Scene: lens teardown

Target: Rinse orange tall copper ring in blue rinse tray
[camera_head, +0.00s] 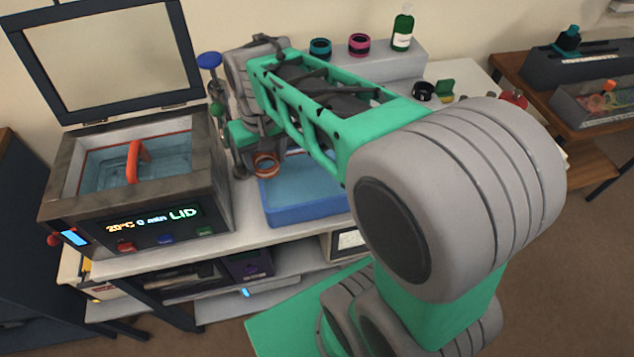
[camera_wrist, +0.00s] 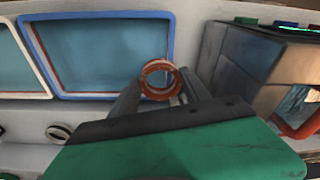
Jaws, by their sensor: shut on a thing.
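The orange tall copper ring (camera_head: 266,164) is held in my gripper (camera_head: 247,165), near the left rim of the blue rinse tray (camera_head: 310,214). In the wrist view the ring (camera_wrist: 158,66) sits between the two fingertips (camera_wrist: 160,92), and the fingers are shut on it. The blue rinse tray (camera_wrist: 168,30) shows there at the left, with bluish water inside. The ring appears at the tray's edge on the side toward the grey machine; its height above the tray is hard to tell. My arm hides the tray's right part in the head view.
A grey cleaning bath (camera_head: 140,215) with an open lid (camera_head: 105,55) and an orange handle (camera_head: 133,162) stands close on the left. Behind my arm, a raised shelf holds a teal ring (camera_head: 320,48), a pink ring (camera_head: 359,45) and a green bottle (camera_head: 402,28).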

